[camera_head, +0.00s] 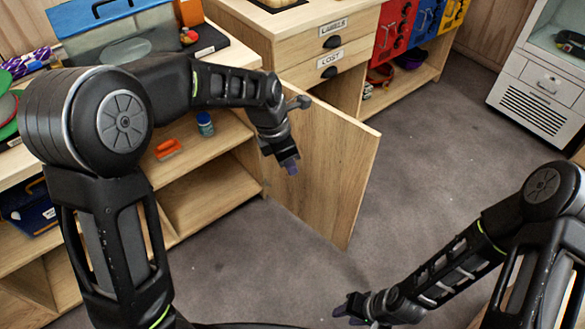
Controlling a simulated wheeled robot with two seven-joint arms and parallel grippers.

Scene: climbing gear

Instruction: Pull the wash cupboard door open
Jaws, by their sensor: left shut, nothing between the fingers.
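The wash cupboard door (340,165) is a pale wooden panel. It stands swung out from the wooden cupboard (215,195), and its shelves show. My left gripper (290,165) is shut and empty, in front of the door's hinge-side half. I cannot tell whether it touches the panel. A dark round knob (301,102) shows near the door's top edge, beside my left wrist. My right gripper (345,311) is low at the bottom, over the floor and apart from the door. I cannot tell whether its fingers are open.
An orange brush (168,149) and a teal jar (205,124) are on the cupboard's upper shelf. A blue-lidded clear tub (120,35) stands on the counter. Drawers (331,56) marked LABELS and LOST are behind the door. Grey floor (430,150) is clear to the right.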

